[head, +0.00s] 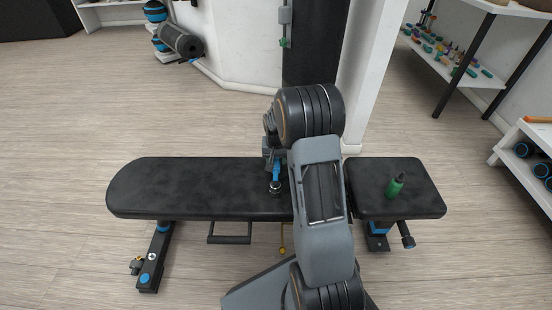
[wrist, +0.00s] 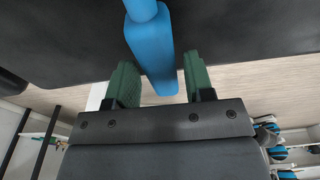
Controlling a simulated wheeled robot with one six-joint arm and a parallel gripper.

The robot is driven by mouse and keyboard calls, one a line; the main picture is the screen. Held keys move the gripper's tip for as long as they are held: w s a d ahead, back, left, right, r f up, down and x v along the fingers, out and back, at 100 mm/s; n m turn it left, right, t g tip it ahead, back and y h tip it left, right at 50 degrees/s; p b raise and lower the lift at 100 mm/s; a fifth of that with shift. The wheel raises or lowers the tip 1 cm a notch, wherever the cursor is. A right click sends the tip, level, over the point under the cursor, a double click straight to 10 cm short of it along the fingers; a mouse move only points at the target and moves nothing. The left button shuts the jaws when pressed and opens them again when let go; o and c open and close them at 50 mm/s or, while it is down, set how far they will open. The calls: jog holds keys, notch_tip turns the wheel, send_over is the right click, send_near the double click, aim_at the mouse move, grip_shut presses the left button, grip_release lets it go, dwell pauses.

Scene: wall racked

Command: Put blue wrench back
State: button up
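The blue wrench (head: 276,172) is on the black padded bench, near its middle, with its blue handle towards my gripper and a dark metal head towards the front. Part of it is hidden by my arm. In the wrist view the blue handle (wrist: 152,50) runs between the two green fingers of my gripper (wrist: 161,80). A narrow gap shows beside the handle, so the fingers look open around it. In the head view my gripper (head: 270,150) is mostly hidden behind my arm.
The black bench (head: 160,185) spans the front. A green-handled item (head: 395,187) is on its right pad. A dark wall panel (head: 308,70) behind carries a grey holder with a green item. Shelves with tools (head: 450,60) and dumbbells (head: 535,160) stand right. The left floor is clear.

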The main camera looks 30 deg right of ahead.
aim_at(276, 162)
jog(key=shift+o, duration=0.8)
jog(key=shift+r, duration=0.1)
notch_tip(276, 162, up, 12)
jog(key=s+p, duration=0.1)
jog(key=p, duration=0.3)
jog(key=s+a+r+n+t, duration=0.1)
jog(key=s+a+r+n, duration=0.2)
jog(key=s+a, duration=0.4)
jog(key=s+a+r+n, duration=0.2)
jog(key=s+a+r, duration=0.3)
jog(key=s, duration=0.8)
jog(key=shift+a+n+t+y, duration=0.3)
jog(key=shift+a+n+t, duration=0.1)
jog(key=shift+a, duration=0.8)
